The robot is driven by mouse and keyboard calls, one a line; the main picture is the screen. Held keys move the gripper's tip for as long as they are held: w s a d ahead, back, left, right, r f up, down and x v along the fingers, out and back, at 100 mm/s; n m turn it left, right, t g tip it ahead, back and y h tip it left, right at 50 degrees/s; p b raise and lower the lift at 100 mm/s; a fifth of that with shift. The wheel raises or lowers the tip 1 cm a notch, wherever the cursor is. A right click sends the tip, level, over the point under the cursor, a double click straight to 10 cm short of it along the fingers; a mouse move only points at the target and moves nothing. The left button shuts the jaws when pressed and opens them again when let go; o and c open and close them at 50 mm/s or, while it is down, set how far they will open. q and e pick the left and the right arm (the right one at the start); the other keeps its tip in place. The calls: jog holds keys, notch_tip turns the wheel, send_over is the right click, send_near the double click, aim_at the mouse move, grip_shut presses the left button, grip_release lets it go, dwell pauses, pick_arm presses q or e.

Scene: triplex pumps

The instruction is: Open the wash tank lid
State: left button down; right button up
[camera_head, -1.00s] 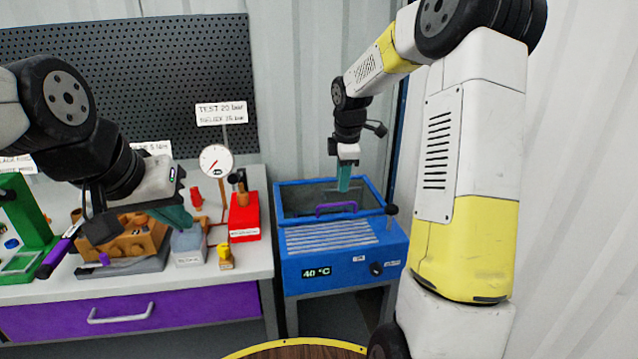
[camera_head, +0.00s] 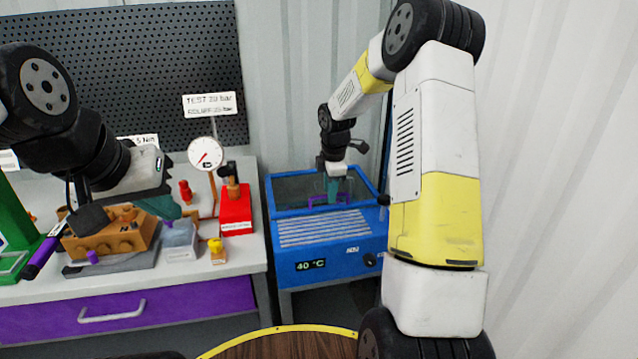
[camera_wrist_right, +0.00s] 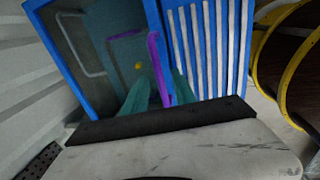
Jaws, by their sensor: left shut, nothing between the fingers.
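The blue wash tank (camera_head: 325,262) stands right of the bench, with a framed dark, glassy top (camera_head: 292,190) behind a slatted panel. A purple handle (camera_head: 344,197) arches at the front of that top; the lid looks down. My right gripper (camera_head: 333,190) points down at the handle. In the right wrist view the teal fingers (camera_wrist_right: 160,88) are apart, with the purple handle (camera_wrist_right: 155,55) between or just beyond them; contact is unclear. My left gripper (camera_head: 166,207) is shut and empty over the bench, near a grey-white block (camera_head: 180,240).
The bench (camera_head: 225,275) holds an orange pump block (camera_head: 110,238), a red box (camera_head: 236,212), a yellow fitting (camera_head: 216,250) and a gauge (camera_head: 205,154). A corrugated wall (camera_head: 560,150) is close behind and right of the tank. A round wooden top (camera_head: 290,345) is in front.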

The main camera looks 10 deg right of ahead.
jog(key=shift+c, duration=0.3)
grip_shut()
dwell(1.1)
